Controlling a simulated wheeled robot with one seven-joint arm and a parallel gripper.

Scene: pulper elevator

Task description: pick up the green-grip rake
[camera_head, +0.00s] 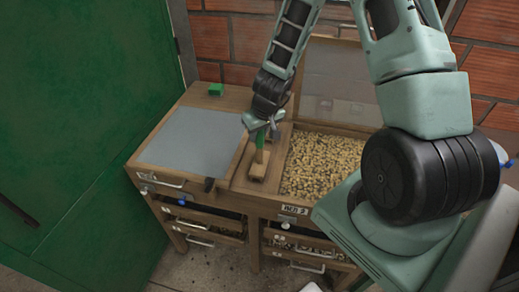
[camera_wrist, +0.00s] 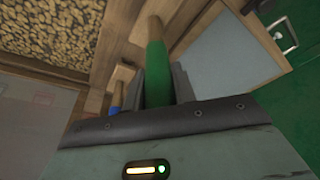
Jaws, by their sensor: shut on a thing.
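The green-grip rake shows its green handle (camera_head: 260,139) below my gripper, standing roughly upright over a wooden block on the bench. In the wrist view its green grip (camera_wrist: 156,72) lies between my two fingers, with a bare wooden part beyond it. My gripper (camera_head: 262,127) is shut on the green grip; it also shows in the wrist view (camera_wrist: 157,90). The rake's head cannot be made out.
A tray of pale beans (camera_head: 325,165) lies right of the rake, and a grey panel (camera_head: 190,138) lies left. A small green block (camera_head: 216,89) sits at the back. A blue-grip tool (camera_wrist: 115,96) is close by in the wrist view. A green door (camera_head: 80,110) stands left.

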